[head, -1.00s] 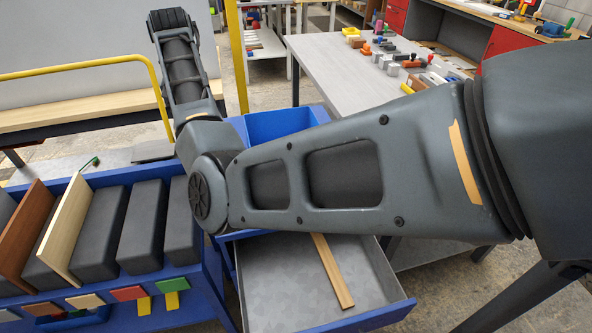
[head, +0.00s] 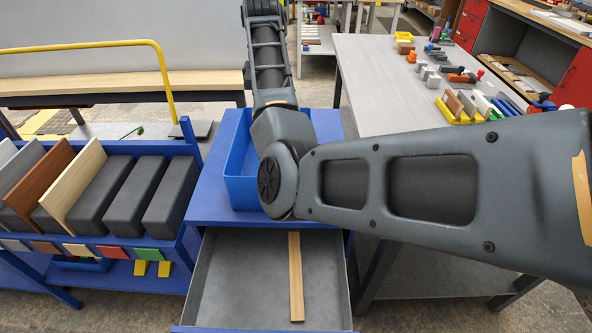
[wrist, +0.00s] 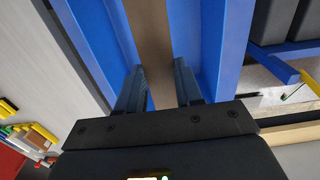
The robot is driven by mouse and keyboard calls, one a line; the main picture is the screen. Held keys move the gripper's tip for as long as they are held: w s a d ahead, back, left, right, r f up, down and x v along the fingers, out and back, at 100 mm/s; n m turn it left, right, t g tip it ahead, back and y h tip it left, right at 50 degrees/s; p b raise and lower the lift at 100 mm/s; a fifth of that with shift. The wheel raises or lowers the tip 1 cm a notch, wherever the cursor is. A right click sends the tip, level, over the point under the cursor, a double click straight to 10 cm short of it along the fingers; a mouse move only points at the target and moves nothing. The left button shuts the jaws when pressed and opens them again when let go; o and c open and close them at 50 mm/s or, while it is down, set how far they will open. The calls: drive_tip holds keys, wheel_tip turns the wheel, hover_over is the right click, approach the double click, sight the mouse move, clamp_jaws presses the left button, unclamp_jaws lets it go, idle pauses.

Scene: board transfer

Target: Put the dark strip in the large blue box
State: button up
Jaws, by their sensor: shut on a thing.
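In the wrist view my gripper (wrist: 157,74) is shut on a dark brown strip (wrist: 149,35), which extends away between the fingers. The strip is above blue surfaces; whether it is inside a box's walls I cannot tell. In the head view the large blue box (head: 238,168) stands on the blue cabinet top (head: 205,205), partly hidden behind my arm. My gripper and the held strip do not show in the head view.
An open grey drawer (head: 235,285) below the box holds a light wood strip (head: 296,275). At left, a blue rack (head: 190,145) holds dark blocks and upright boards. A grey table (head: 375,75) with several small objects stands at right.

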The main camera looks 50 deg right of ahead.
drive_tip(key=shift+s+d+f, duration=0.15)
drive_tip(key=shift+s+d, duration=0.1)
drive_tip(key=shift+d, duration=0.15)
drive_tip(key=shift+d+f, duration=0.1)
drive_tip(key=shift+f, duration=0.9)
drive_tip(key=f+b, duration=0.1)
drive_tip(key=f, duration=0.4)
drive_tip(key=f+b, duration=0.1)
drive_tip(key=f, duration=0.4)
drive_tip(key=f+b, duration=0.1)
drive_tip(key=f, duration=0.4)
drive_tip(key=shift+a+f, duration=0.25)
drive_tip(key=shift+f, duration=0.15)
drive_tip(key=shift+f+b, duration=0.1)
drive_tip(key=shift+b, duration=0.25)
drive_tip(key=o, duration=1.1)
wheel_tip(320, 180, up, 12)
drive_tip(key=shift+r, duration=0.15)
